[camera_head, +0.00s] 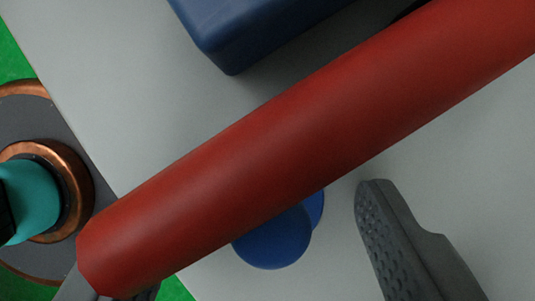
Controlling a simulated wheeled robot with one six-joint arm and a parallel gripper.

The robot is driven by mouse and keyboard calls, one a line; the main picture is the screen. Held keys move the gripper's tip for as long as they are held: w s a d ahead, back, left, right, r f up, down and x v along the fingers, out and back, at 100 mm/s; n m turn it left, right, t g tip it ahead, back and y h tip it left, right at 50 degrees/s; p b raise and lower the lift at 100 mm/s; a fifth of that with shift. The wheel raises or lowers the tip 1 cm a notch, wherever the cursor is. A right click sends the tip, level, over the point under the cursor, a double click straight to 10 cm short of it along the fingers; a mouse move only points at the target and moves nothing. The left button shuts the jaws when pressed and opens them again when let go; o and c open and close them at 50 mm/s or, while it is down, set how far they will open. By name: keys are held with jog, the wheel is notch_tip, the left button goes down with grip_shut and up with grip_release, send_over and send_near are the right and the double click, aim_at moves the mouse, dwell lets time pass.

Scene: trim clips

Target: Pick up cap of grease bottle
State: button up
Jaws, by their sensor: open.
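A round blue piece (272,243), possibly the cap, shows at the lower middle with a second blue edge behind it at its upper right. A long red cylinder (300,140) crosses the view diagonally and hides its upper part. I cannot tell for sure which thing is the grease bottle. My gripper (262,238) is open. Its right finger is in plain view, right of the blue piece and apart from it in the picture. Its left finger is mostly hidden behind the red cylinder's lower left end.
A dark blue box-like object (250,30) lies at the top on the grey surface (110,80). At the left are a copper-ringed round part (75,185) and a teal cylinder (32,200), beyond the grey surface's edge. Green floor (12,60) shows there. Bare grey surface lies at the right.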

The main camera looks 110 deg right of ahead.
jog(key=c, duration=1)
jog(key=shift+c, duration=0.2)
jog(key=shift+s+r, duration=0.15)
jog(key=shift+r, duration=0.15)
jog(key=s+d, duration=0.2)
jog(key=s, duration=0.6)
jog(key=s+d, duration=0.3)
jog(key=s, duration=0.5)
jog(key=shift+s+d, duration=0.3)
jog(key=shift+s, duration=0.1)
